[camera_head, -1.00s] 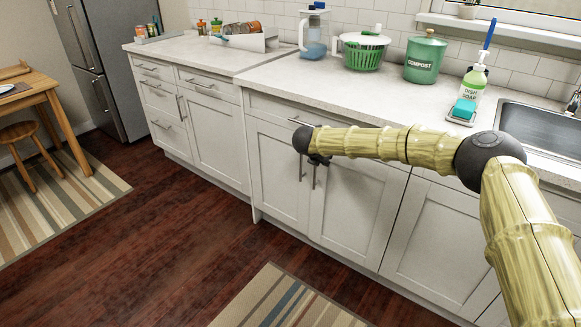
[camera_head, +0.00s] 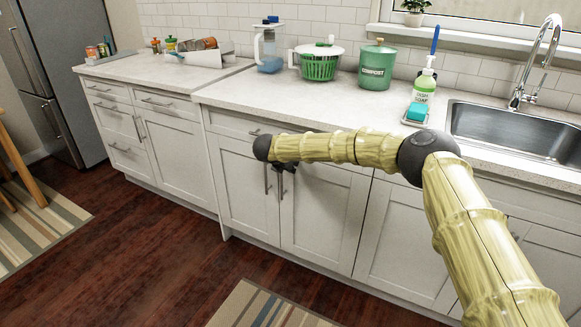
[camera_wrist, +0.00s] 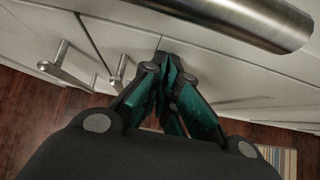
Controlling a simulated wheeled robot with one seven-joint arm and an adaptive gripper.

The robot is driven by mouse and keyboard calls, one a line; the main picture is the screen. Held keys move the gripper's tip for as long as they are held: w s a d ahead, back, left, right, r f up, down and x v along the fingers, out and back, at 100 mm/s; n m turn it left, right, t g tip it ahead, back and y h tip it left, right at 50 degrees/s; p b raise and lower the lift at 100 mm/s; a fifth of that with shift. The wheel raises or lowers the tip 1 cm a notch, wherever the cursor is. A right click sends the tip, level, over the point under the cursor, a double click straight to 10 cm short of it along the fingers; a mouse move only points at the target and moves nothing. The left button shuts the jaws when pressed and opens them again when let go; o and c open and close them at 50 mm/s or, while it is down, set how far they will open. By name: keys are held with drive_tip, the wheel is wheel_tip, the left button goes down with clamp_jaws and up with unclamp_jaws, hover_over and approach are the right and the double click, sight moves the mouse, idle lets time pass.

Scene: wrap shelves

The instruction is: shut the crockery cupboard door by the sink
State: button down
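White cupboard doors line the counter front. The left door (camera_head: 245,200) and right door (camera_head: 322,222) of a pair have upright bar handles side by side at their meeting edges. Another door (camera_head: 402,245) is under the sink end. All look flush in the head view; none visibly stands open, and I cannot tell which is the crockery cupboard. My gripper (camera_head: 286,166) is in front of the pair, near the top of the handles, partly hidden by my wrist. In the wrist view my gripper (camera_wrist: 164,62) has its fingertips together, nothing seen between them, close to the door fronts.
A large bar handle (camera_wrist: 240,18) crosses the top of the wrist view, close to the camera. The sink (camera_head: 500,130) is at right. Dish soap (camera_head: 424,85), a compost bin (camera_head: 377,68) and a green colander (camera_head: 320,65) stand on the counter. A striped rug (camera_head: 270,308) lies on the floor.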

drive_tip(key=s+f+v, duration=0.2)
drive_tip(key=v, duration=1.1)
drive_tip(key=s+d+f+n+t+y, duration=0.1)
drive_tip(key=s+f+n, duration=0.65)
drive_tip(key=f, duration=0.35)
drive_tip(key=s+d+f+n+t+y, duration=0.1)
drive_tip(key=s+f+n+y, duration=0.1)
drive_tip(key=s+f+n, duration=0.65)
drive_tip(key=s+d+f+n+g+y, duration=0.1)
drive_tip(key=s+d+f+n, duration=0.3)
drive_tip(key=s+f+n, duration=0.3)
drive_tip(key=s+d+f+n+g+y, duration=0.1)
drive_tip(key=s+d+f+n+g, duration=0.1)
drive_tip(key=s+d+f+n, duration=0.45)
drive_tip(key=s+d+n+g+p, duration=0.1)
drive_tip(key=s+d+n+g, duration=0.45)
drive_tip(key=s, duration=1.15)
drive_tip(key=s+d+n+g, duration=0.2)
drive_tip(key=s+d+n, duration=0.4)
drive_tip(key=s+d, duration=0.8)
drive_tip(key=s+a+r+p, duration=0.3)
drive_tip(key=r+p, duration=0.8)
drive_tip(key=p, duration=0.1)
drive_tip(key=shift+t+h, duration=0.3)
drive_tip(key=shift+t, duration=0.05)
